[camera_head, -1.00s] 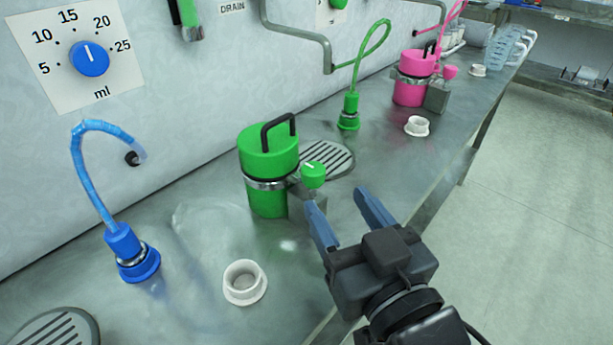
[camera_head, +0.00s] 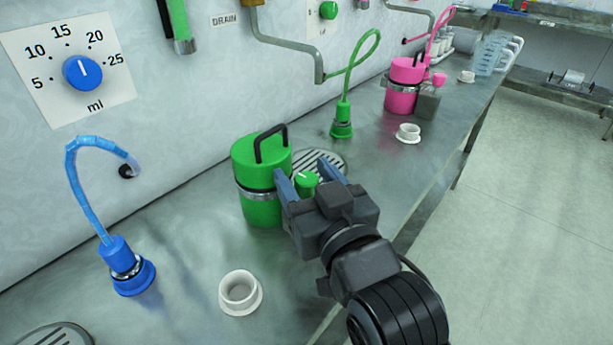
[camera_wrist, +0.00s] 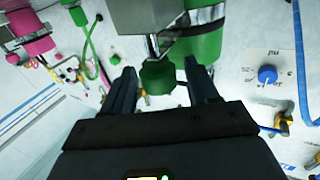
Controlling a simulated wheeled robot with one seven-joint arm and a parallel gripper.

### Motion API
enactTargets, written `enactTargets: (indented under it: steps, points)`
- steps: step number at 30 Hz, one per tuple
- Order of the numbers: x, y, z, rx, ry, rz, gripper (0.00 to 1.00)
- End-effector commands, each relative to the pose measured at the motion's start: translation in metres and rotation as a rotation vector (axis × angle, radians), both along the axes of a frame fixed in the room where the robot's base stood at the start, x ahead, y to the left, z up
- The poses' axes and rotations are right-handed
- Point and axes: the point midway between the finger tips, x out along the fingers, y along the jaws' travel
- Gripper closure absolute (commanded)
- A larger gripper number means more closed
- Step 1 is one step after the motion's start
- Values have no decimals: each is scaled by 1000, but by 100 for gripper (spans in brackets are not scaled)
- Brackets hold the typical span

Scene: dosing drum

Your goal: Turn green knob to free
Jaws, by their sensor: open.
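The green knob (camera_head: 307,181) sits at the right side of the green drum (camera_head: 259,205), which has a black handle and a metal band. My gripper (camera_head: 311,176) is open, with its blue-grey fingers on either side of the knob in the head view. In the wrist view the knob (camera_wrist: 158,77) shows between the two fingertips of my gripper (camera_wrist: 161,80). I cannot tell whether the fingers touch it. The block behind the knob is mostly hidden by my gripper in the head view.
A white cup-like ring (camera_head: 240,292) stands at the front of the bench. A blue hose fitting (camera_head: 131,273) is at left. A green hose fitting (camera_head: 342,122) and a pink drum (camera_head: 403,88) stand farther back. A drain grate (camera_head: 327,160) lies behind the knob.

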Motion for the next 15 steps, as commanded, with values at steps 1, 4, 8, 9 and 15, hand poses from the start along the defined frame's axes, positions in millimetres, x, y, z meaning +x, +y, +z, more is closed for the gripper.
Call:
enactTargets:
  steps: [1, 4, 8, 9, 15]
  points:
    - [0, 0, 0, 0, 0, 0, 41]
    - [0, 0, 0, 0, 0, 0, 49]
    - [0, 0, 0, 0, 0, 0, 62]
    - [0, 0, 0, 0, 0, 0, 66]
    - [0, 0, 0, 0, 0, -1, 85]
